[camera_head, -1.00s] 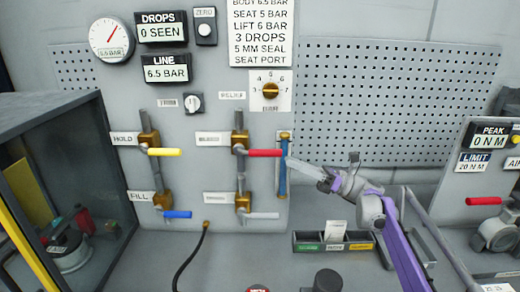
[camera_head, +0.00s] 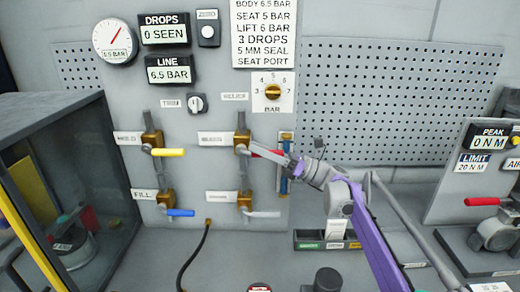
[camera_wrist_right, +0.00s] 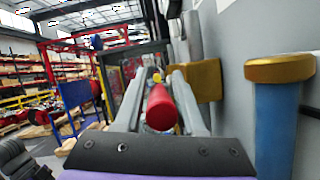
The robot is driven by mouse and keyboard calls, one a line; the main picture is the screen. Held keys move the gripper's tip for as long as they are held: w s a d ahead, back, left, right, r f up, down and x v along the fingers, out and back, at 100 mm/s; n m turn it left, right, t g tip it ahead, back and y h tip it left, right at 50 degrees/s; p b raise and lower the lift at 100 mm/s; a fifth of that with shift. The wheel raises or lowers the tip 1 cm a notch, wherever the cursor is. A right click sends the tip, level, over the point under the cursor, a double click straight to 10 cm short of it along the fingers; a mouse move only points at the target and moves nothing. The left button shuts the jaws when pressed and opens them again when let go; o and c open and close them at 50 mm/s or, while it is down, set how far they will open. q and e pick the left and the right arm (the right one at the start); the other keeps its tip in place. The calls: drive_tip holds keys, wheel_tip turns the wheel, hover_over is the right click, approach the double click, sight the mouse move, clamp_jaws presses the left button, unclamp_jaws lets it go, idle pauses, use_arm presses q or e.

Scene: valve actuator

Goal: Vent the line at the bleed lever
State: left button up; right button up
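The red lever (camera_head: 273,154) sits on the upper right brass valve (camera_head: 241,142) of the panel and points right, roughly level. The label beside it is too blurred to read. My right gripper (camera_head: 263,150) reaches in from the right over this lever. In the right wrist view the red lever (camera_wrist_right: 160,108) lies end-on between two grey fingers, with a gap showing on both sides, so the gripper is open around it. The LINE display (camera_head: 168,70) reads 6.5 BAR and the DROPS display (camera_head: 163,29) reads 0 SEEN. My left gripper is not in view.
A blue tube with a brass cap (camera_wrist_right: 280,70) stands close to the right of my fingers in the wrist view. A grey-handled valve (camera_head: 262,214) is below the red lever. Yellow (camera_head: 168,152) and blue (camera_head: 180,212) levers are to the left. A small tray (camera_head: 310,241) sits below.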

clamp_jaws()
idle(1.4)
